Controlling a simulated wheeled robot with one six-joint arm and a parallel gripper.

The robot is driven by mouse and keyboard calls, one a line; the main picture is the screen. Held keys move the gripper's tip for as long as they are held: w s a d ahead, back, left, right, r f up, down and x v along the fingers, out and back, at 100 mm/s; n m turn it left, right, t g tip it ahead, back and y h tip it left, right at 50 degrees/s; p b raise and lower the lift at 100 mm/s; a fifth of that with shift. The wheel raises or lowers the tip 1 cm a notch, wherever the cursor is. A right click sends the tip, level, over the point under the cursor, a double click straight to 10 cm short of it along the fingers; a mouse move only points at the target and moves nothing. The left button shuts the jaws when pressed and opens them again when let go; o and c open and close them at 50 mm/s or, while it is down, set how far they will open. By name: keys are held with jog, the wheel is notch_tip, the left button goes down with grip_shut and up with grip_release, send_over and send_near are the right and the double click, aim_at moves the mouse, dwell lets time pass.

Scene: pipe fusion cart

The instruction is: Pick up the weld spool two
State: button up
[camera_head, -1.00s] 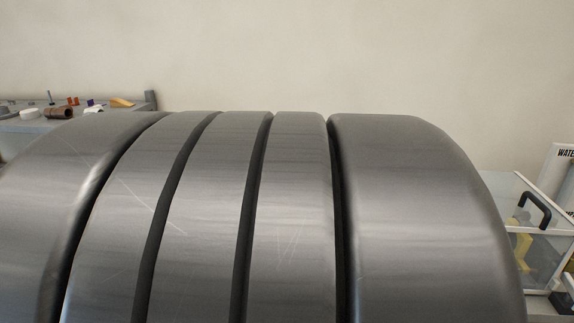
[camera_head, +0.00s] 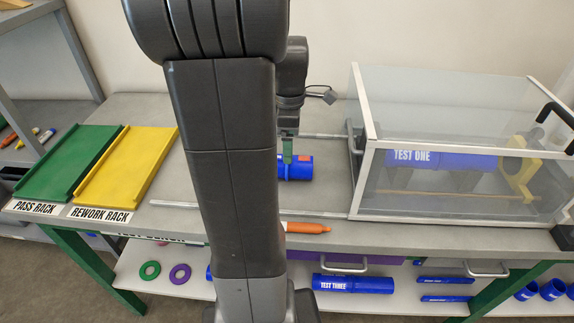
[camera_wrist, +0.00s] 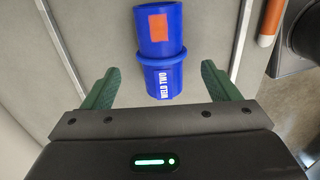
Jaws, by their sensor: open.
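The weld spool two (camera_wrist: 160,38) is a blue cylinder with an orange patch and a white "WELD TWO" label. It lies on the grey bench in the wrist view, and its near end is between the tips of my gripper's green fingers. My gripper (camera_wrist: 158,88) is open, with one finger on each side of the spool and a gap on both sides. In the head view the spool (camera_head: 298,169) is partly hidden behind my arm, and my gripper (camera_head: 288,158) is over it.
A clear-walled box (camera_head: 360,190) holding the blue "TEST ONE" pipe (camera_head: 440,159) stands right of the spool. A green pass rack (camera_head: 68,160) and a yellow rework rack (camera_head: 125,165) lie to the left. An orange marker (camera_head: 305,228) lies near the bench's front edge.

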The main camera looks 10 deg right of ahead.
aim_at(288, 166)
jog(key=f, duration=0.8)
jog(key=shift+a, duration=0.25)
jog(key=c, duration=1.1)
jog(key=shift+r, duration=0.1)
jog(key=shift+c, duration=0.2)
